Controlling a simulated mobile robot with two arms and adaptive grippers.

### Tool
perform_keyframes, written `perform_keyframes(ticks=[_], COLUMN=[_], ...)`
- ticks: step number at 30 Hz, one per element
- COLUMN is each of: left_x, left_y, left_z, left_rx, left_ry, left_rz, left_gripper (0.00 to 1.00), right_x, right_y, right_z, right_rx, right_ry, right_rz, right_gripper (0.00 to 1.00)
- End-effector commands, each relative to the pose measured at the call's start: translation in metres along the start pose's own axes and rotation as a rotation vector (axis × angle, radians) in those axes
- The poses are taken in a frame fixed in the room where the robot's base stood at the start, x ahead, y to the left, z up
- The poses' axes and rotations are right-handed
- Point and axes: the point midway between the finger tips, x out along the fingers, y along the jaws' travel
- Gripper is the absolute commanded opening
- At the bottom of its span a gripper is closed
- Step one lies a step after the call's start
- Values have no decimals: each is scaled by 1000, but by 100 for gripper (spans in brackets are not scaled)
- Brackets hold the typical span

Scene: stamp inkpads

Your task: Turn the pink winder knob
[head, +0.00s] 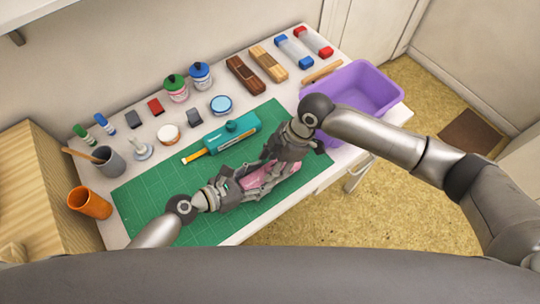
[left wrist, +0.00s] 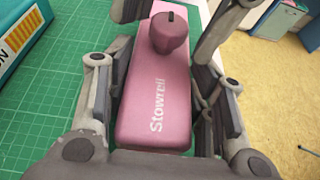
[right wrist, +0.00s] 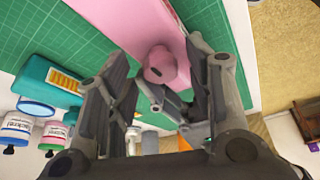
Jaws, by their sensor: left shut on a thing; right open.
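The pink winder (head: 262,180), a long block marked "Stowrell", lies on the green cutting mat (head: 150,200). Its body (left wrist: 155,105) fills the space between the fingers of my left gripper (head: 238,188), which is shut on it. The pink winder knob (left wrist: 169,35) stands on top towards the far end in the left wrist view. My right gripper (head: 285,158) is open. In the right wrist view the knob (right wrist: 158,66) shows between its spread fingers, near their tips; whether they touch it I cannot tell. In the head view the grippers hide the knob.
A teal winder (head: 232,138) with a matching knob lies just behind the pink one. A purple bin (head: 352,88) stands at right. Bottles (head: 201,75), inkpads, stamps and an orange cup (head: 90,203) line the back and left. The front-left mat is clear.

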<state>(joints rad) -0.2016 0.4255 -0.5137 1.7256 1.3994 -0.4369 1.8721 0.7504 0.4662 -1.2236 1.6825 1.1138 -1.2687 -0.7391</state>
Motion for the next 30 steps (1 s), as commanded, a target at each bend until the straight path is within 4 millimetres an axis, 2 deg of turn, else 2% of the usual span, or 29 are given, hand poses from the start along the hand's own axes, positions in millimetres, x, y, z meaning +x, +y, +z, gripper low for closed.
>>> perform_keyframes(ticks=[5, 16, 30], left_x=[0, 0, 0], left_y=[1, 0, 0], left_z=[1, 1, 0], left_rx=[0, 0, 0], left_ry=[-1, -1, -1], left_rz=[1, 1, 1], left_gripper=[23, 23, 23], right_x=[0, 0, -95], right_y=[1, 4, 18], right_z=[0, 0, -3], right_rx=[-64, -380, -380], right_ry=[-3, -3, -1], right_rz=[-28, -158, -154], right_gripper=[49, 49, 49])
